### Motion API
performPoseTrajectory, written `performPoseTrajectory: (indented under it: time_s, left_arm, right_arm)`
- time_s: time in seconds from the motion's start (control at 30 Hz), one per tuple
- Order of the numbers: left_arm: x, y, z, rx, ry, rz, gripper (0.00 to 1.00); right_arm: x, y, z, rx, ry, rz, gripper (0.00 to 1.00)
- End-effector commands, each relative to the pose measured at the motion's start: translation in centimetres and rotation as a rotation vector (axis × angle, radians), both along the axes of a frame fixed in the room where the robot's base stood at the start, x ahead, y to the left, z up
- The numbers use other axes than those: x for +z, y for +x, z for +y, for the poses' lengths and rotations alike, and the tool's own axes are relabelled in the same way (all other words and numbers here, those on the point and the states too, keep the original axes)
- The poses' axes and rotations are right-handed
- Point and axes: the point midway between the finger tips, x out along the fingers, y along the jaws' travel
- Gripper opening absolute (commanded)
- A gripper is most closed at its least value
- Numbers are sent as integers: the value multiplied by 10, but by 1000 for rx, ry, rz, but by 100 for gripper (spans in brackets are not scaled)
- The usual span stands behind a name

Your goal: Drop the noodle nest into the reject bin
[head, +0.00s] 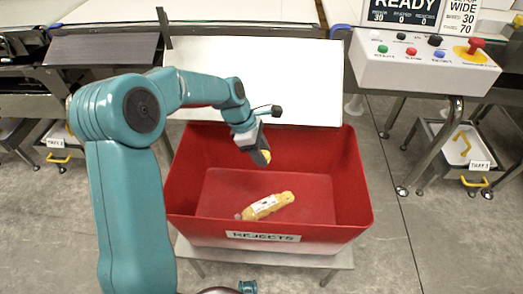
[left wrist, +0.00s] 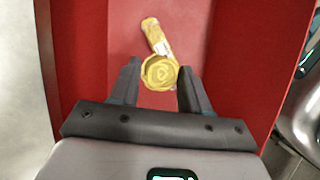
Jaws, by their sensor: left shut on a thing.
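The noodle nest (left wrist: 159,72) is a round yellow coil between the fingertips of my left gripper (left wrist: 157,85). In the head view only a small yellow edge of the nest (head: 267,156) shows beside the left gripper (head: 262,152). The left gripper is shut on it and points down over the reject bin (head: 352,205), inside its rim outline. The bin is red, open-topped and labelled REJECTS. My right gripper is not in view.
A yellow packaged item (head: 266,206) with a white label lies on the bin floor; it also shows in the left wrist view (left wrist: 154,36). A white panel (head: 305,85) stands behind the bin. A button box (head: 420,66) is at the right.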

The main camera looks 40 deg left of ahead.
Motion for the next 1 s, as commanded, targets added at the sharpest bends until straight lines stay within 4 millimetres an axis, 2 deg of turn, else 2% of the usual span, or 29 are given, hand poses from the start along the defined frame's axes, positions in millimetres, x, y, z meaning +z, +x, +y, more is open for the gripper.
performPoseTrajectory:
  time_s: [0.13,0.17,0.23,0.5,0.63,0.77,1.0]
  left_arm:
    - [1,0,0,0,0,0,18]
    - [2,0,0,0,0,0,53]
    - [2,0,0,0,0,0,76]
    - [2,0,0,-1,0,0,76]
    - [11,-1,3,1,1,-2,76]
    - [36,-5,11,2,2,-3,76]
    - [97,-17,34,3,2,-4,76]
  right_arm:
    - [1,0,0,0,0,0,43]
    - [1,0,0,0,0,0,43]
    - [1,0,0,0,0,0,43]
    - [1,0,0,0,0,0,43]
    - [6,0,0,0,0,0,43]
    - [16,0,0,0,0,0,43]
    - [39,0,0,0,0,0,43]
